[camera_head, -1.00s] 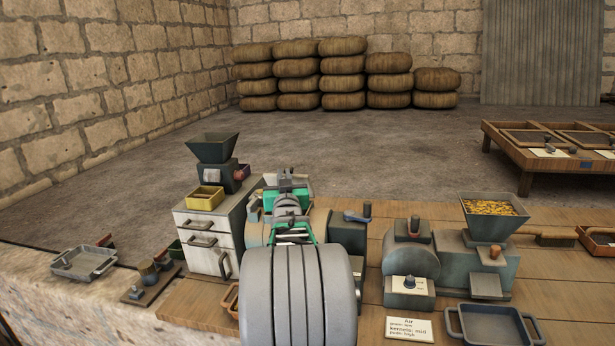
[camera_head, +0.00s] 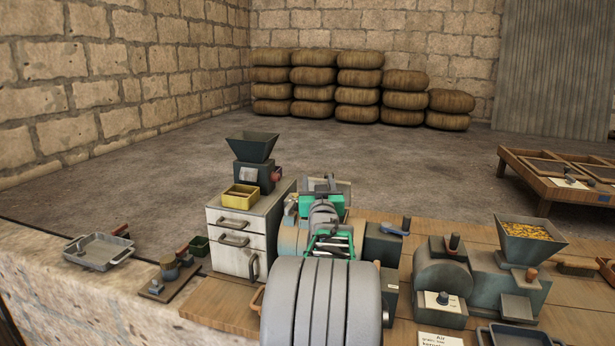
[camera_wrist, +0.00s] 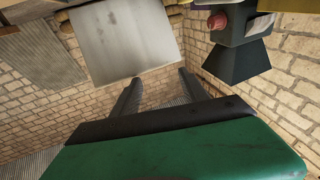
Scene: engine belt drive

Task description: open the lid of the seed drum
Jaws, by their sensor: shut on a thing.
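The gripper is shut on this plate. A pale edge of the plate (camera_head: 344,190) shows behind the gripper in the head view. How far it is tilted is hard to tell.
A drawer cabinet (camera_head: 233,238) stands close on the left, with a yellow bin (camera_head: 240,197) and a dark hopper mill (camera_head: 252,160) on top. A lever box (camera_head: 385,240) and a hopper of yellow kernels (camera_head: 528,235) stand on the right.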

